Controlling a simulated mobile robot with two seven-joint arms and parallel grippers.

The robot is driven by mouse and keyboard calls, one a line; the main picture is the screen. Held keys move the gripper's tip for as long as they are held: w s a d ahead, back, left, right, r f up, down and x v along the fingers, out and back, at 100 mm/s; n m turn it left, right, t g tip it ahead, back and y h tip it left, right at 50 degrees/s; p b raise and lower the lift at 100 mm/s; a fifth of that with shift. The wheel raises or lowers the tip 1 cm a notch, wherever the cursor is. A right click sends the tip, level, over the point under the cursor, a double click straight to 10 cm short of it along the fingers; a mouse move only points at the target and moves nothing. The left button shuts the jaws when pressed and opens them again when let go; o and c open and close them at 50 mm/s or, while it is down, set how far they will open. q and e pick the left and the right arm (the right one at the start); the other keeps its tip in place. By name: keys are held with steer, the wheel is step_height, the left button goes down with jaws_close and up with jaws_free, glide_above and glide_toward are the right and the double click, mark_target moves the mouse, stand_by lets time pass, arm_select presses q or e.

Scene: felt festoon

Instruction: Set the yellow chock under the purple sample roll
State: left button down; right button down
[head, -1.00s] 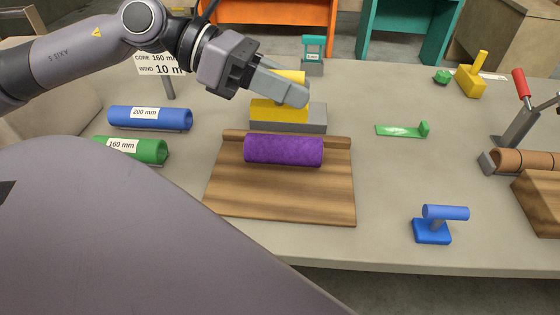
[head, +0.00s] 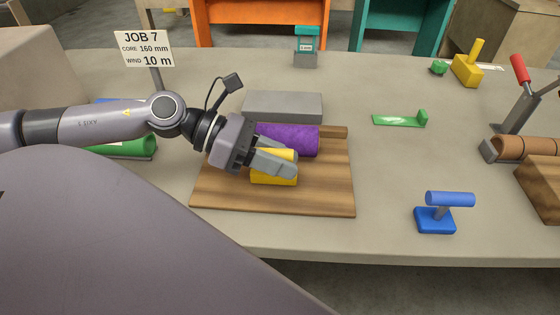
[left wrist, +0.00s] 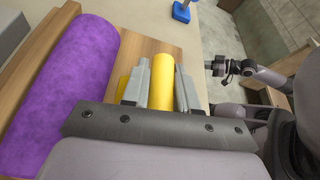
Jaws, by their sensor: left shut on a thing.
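The purple sample roll (head: 290,139) lies on the wooden board (head: 325,195), against the strip at its back edge. My left gripper (head: 276,162) is shut on the yellow chock (head: 275,180), on the near side of the roll. The chock is low over the board or on it; I cannot tell which. In the left wrist view, the chock's yellow handle (left wrist: 162,80) is between the fingers, and the purple roll (left wrist: 72,85) is to the left, apart from the handle. My gripper hides part of the roll's left end. My right gripper is not in the head view.
A bare grey block (head: 283,106) stands behind the board. A blue tool (head: 436,218) stands to the right, and a green piece (head: 400,119) lies further back. A green roll (head: 130,146) and a job sign (head: 145,49) are at left. The board's right front is clear.

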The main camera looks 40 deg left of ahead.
arm_select(q)
steer(key=shift+f, duration=0.15)
steer(key=c, duration=0.9)
jaws_free()
steer(key=shift+o, duration=0.2)
